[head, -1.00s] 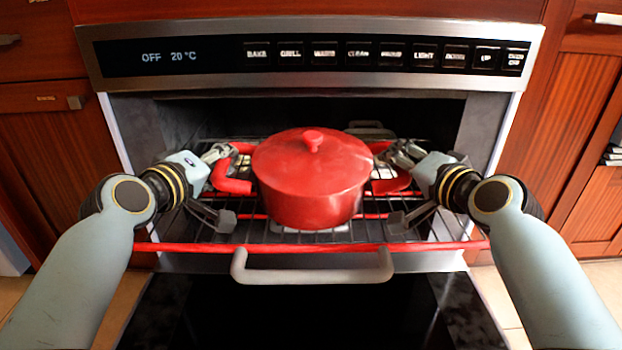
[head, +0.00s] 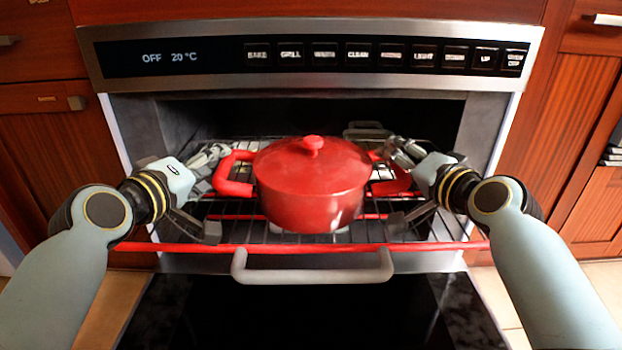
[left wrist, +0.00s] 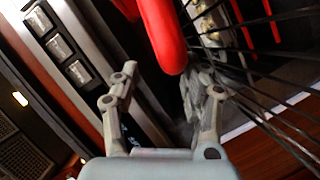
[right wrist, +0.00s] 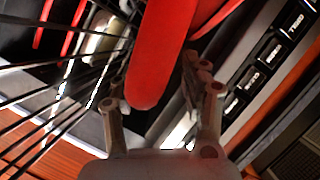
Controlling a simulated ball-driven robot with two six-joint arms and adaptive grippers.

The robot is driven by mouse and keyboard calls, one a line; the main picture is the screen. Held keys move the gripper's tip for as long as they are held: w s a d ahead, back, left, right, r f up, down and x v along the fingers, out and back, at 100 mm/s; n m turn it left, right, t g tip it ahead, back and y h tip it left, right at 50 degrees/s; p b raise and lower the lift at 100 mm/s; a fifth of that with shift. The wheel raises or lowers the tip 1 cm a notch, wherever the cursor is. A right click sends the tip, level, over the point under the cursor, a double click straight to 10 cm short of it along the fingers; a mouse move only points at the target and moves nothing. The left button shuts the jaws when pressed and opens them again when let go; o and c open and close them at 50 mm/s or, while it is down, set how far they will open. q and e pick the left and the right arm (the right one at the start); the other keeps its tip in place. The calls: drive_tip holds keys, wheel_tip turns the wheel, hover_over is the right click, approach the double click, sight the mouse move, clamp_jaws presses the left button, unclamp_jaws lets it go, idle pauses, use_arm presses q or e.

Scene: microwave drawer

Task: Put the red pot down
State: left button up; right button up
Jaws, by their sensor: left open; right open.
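The red pot (head: 312,190), with its lid on, stands upright on the wire rack (head: 400,229) in the drawer. Its left handle (head: 233,187) and right handle (head: 397,186) stick out at the sides. My left gripper (head: 213,178) is open just left of the left handle, apart from it. In the left wrist view the handle end (left wrist: 165,45) lies beyond the open fingers (left wrist: 160,95). My right gripper (head: 396,160) is open at the right handle. In the right wrist view the handle (right wrist: 150,75) reaches between the fingers (right wrist: 155,90); whether they touch cannot be told.
A grey drawer handle (head: 312,277) and a red front bar (head: 300,248) lie in front of the rack. The control panel (head: 310,55) reads OFF 20 °C. Another grey handled item (head: 368,130) is behind the pot. Oven side walls stand close outside both grippers.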

drive_tip(key=shift+s, duration=0.15)
use_arm(q)
drive_tip(key=v, duration=0.8)
drive_tip(key=shift+s, duration=0.25)
use_arm(e)
drive_tip(key=v, duration=1.1)
drive_tip(key=shift+s, duration=0.35)
drive_tip(key=shift+d+r, duration=0.1)
drive_tip(key=shift+r, duration=0.05)
